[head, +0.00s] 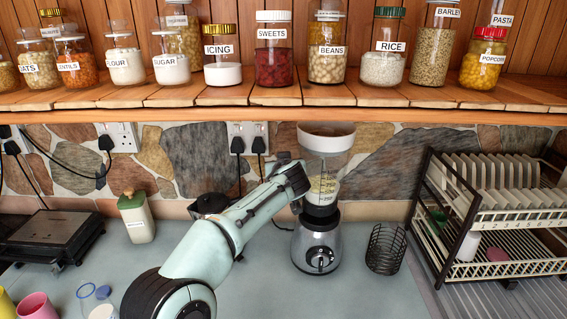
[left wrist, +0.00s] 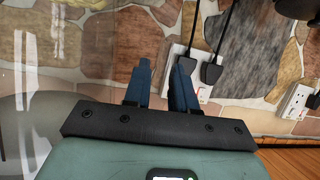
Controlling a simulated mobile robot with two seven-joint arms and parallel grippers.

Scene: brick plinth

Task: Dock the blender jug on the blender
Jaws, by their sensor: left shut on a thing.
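The blender jug (head: 327,166), clear with a pale rim at the top, is roughly upright directly over the blender (head: 317,246), a silver base with a dark collar and a front dial. The jug's lower end is at the collar; I cannot tell whether it is seated or just above it. My left arm reaches in to the jug's left side, and its wrist hides part of the jug and the grip. My right gripper is out of view.
A wire holder (head: 385,249) stands just right of the blender, and a dish rack (head: 495,210) is further right. A wooden shelf (head: 330,94) with several jars overhangs the jug closely.

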